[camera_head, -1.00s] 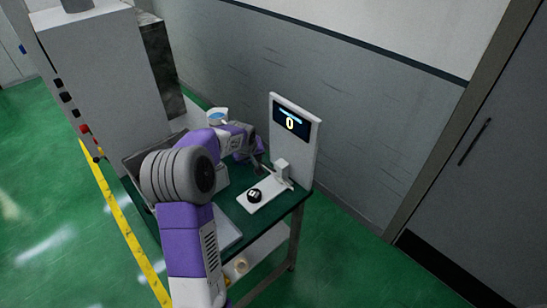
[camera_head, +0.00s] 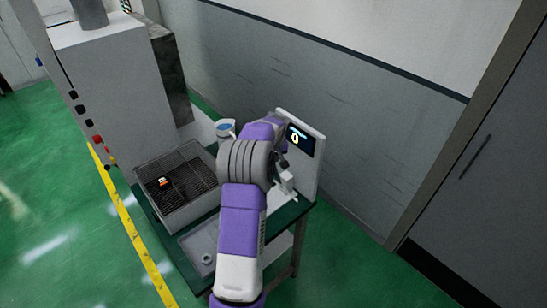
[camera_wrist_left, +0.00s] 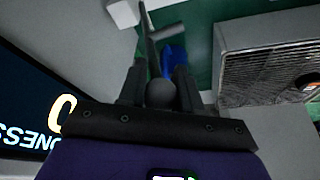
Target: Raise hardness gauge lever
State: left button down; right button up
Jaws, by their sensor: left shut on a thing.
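The hardness gauge (camera_head: 312,165) is a white upright panel with a dark display (camera_head: 299,138) reading 0, at the back right of the green table. In the left wrist view the display (camera_wrist_left: 45,115) is upside down at the left. The lever (camera_wrist_left: 162,93) shows there as a dark round knob with a thin dark rod behind it. My left gripper (camera_wrist_left: 160,88) is shut on the knob, one finger on each side. In the head view my left gripper (camera_head: 281,165) is in front of the panel; my arm hides the lever and much of the gauge's base.
A grey tray with a dark grate (camera_head: 185,185) holds a small black and orange piece (camera_head: 163,182). A flat grey tray (camera_head: 200,245) lies nearer. A cup with blue content (camera_head: 225,128) stands behind my arm. A tall grey cabinet (camera_head: 115,90) is at the left.

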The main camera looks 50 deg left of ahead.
pick_arm(q)
jog(key=shift+s+a+f, duration=0.1)
jog(key=shift+s+a, duration=0.05)
jog(key=c, duration=0.8)
grip_release()
jog(key=shift+r, duration=0.2)
jog(key=v, duration=0.7)
